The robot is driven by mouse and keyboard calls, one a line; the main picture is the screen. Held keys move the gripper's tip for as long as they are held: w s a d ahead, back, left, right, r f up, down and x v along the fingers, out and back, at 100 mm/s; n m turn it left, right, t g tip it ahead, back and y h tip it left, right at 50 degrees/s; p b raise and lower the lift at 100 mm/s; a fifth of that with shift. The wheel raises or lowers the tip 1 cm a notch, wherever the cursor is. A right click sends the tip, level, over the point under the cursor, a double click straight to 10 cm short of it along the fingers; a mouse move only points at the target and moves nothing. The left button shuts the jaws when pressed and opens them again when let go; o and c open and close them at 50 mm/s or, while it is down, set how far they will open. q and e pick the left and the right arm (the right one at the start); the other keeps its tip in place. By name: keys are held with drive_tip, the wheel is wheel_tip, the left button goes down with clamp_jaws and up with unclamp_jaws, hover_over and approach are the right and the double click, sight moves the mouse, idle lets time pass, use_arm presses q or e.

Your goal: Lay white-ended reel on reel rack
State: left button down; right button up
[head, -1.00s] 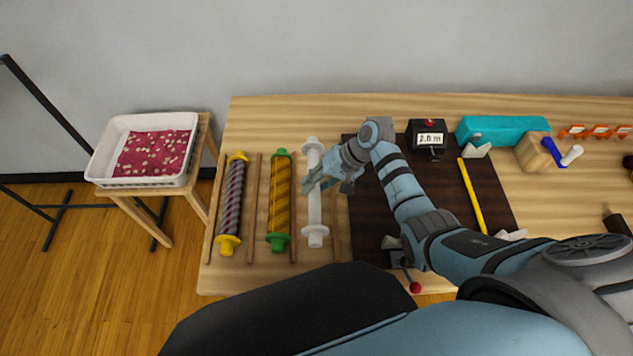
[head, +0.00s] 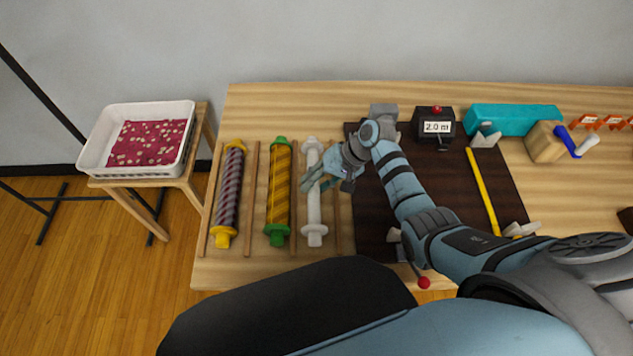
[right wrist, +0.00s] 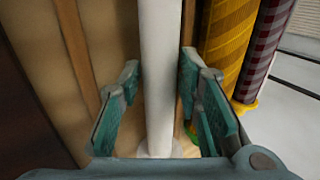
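The white-ended reel (head: 313,213), wound in white, lies lengthwise in the rightmost slot of the wooden reel rack (head: 251,200), between two slats. My right gripper (head: 312,181) is low over the reel's upper half. In the right wrist view the white reel (right wrist: 160,60) runs between the two green-padded fingers, which stand apart on either side of it. The fingers look open, with a little room beside the reel. My left gripper is in neither view.
A purple-striped reel with yellow ends (head: 229,195) and a yellow reel with green ends (head: 279,195) lie in the slots to the left. A dark board (head: 440,190) with a length counter (head: 436,124) is to the right. A white tray (head: 95,165) stands on a stool at left.

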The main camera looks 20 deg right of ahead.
drive_tip(key=shift+o, duration=1.1)
